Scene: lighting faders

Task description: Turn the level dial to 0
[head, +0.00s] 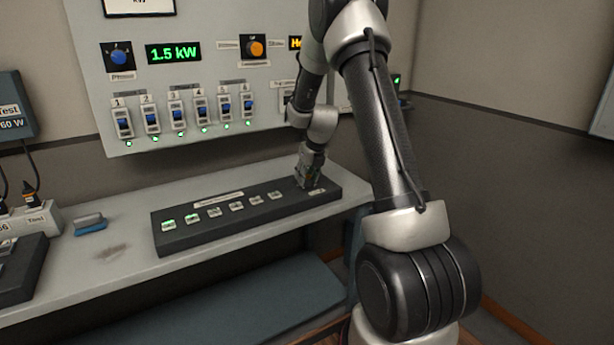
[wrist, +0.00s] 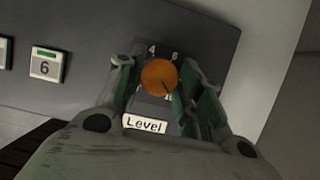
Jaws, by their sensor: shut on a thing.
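The level dial (wrist: 159,78) is a round orange knob with a dark pointer line toward its lower right in the wrist view. It sits above a white "Level" label (wrist: 145,124) on a dark panel. Small numbers show just beyond the knob; most of the scale is hidden by my fingers. My gripper (wrist: 160,85) is shut on the dial, one finger on each side. In the head view my gripper (head: 308,178) is at the right end of the dark console (head: 240,222) and hides the dial.
Several lit buttons line the console, with button 6 (wrist: 46,66) left of the dial. A wall panel (head: 190,75) with several breaker switches, a blue knob (head: 119,58) and a "1.5 kW" display (head: 173,54) stands behind. A blue-grey block (head: 90,223) lies on the bench.

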